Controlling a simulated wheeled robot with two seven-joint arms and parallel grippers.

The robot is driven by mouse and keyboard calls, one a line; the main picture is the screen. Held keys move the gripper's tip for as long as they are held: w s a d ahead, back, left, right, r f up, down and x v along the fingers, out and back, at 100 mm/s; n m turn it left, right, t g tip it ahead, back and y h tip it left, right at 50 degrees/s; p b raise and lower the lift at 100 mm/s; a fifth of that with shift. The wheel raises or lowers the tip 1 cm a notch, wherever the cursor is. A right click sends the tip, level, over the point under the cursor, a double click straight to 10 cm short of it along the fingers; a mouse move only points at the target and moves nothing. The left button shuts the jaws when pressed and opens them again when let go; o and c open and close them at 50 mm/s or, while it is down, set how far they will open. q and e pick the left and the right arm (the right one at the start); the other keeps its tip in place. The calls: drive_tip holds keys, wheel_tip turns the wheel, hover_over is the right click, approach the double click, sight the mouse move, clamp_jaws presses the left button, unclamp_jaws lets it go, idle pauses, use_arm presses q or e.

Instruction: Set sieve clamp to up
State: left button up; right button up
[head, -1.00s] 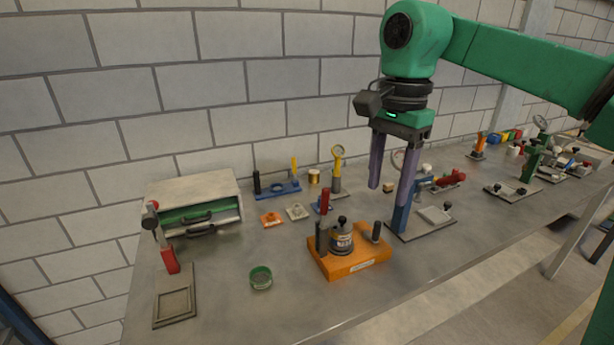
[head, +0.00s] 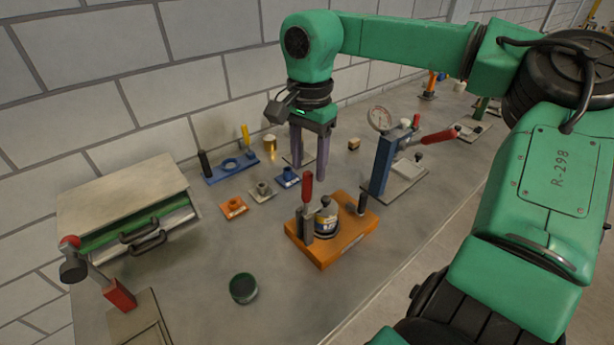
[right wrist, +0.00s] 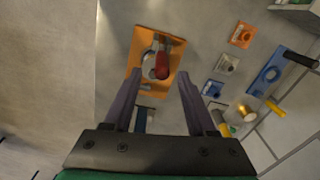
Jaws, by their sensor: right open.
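The red handle stands upright in the head view. In the right wrist view the orange base (right wrist: 150,40) lies beyond the fingers, with the red handle (right wrist: 162,66) seen nearly end-on. My right gripper (head: 310,165) points down, open and empty, above the bench and behind the fixture in the head view. Its two fingers (right wrist: 159,82) are apart in the wrist view, touching nothing visible. My left gripper is not in view.
A blue post fixture (head: 381,166) with a gauge and red lever stands right of the orange base. A green round dish (head: 243,288) lies in front. A drawer box (head: 120,200) and a red-based stand (head: 118,295) are at left. Small blocks and a blue rack (head: 232,168) sit behind.

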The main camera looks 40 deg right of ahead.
sight(307, 173)
drive_tip(key=f, duration=0.4)
drive_tip(key=shift+w+f+p, duration=0.35)
drive_tip(key=shift+s+f, duration=0.1)
drive_tip(key=shift+s, duration=0.15)
drive_tip(key=c, duration=0.9)
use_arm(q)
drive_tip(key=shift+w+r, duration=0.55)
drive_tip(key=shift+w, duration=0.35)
use_arm(e)
clamp_jaws()
